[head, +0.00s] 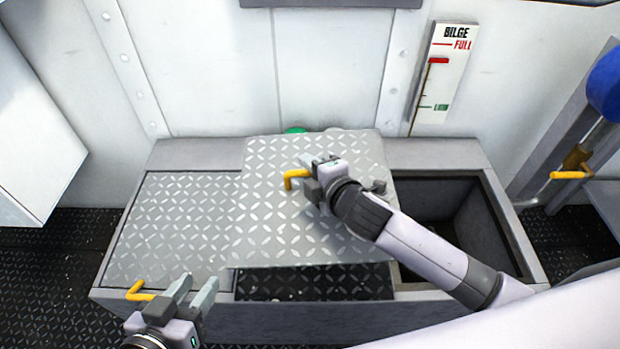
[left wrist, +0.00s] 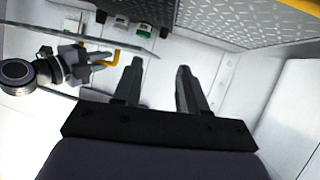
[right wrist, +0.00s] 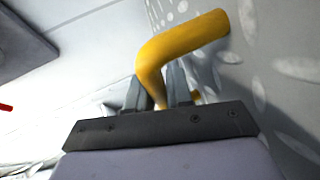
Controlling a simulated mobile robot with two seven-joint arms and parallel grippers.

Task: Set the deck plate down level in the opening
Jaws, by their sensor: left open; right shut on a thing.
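The deck plate (head: 270,215) is a grey patterned sheet over the middle of the low grey box, overlapping its back ledge. My right gripper (head: 309,180) is shut on its yellow handle (head: 294,174). The right wrist view shows the bent handle (right wrist: 155,65) between the fingers and the plate surface (right wrist: 285,70) beside them. A dark patterned strip (head: 315,284) shows below the plate's front edge; its depth is unclear. The deep dark opening (head: 435,200) lies uncovered to the right. My left gripper (head: 194,288) is open and empty near the box's front left; its fingers show in the left wrist view (left wrist: 157,82).
A second patterned plate (head: 165,225) covers the box's left part, with a yellow handle (head: 137,291) near its front edge. A bilge gauge (head: 443,75) hangs on the back wall. A green thing (head: 295,130) shows behind the plate. A post with a blue top (head: 606,85) stands right.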

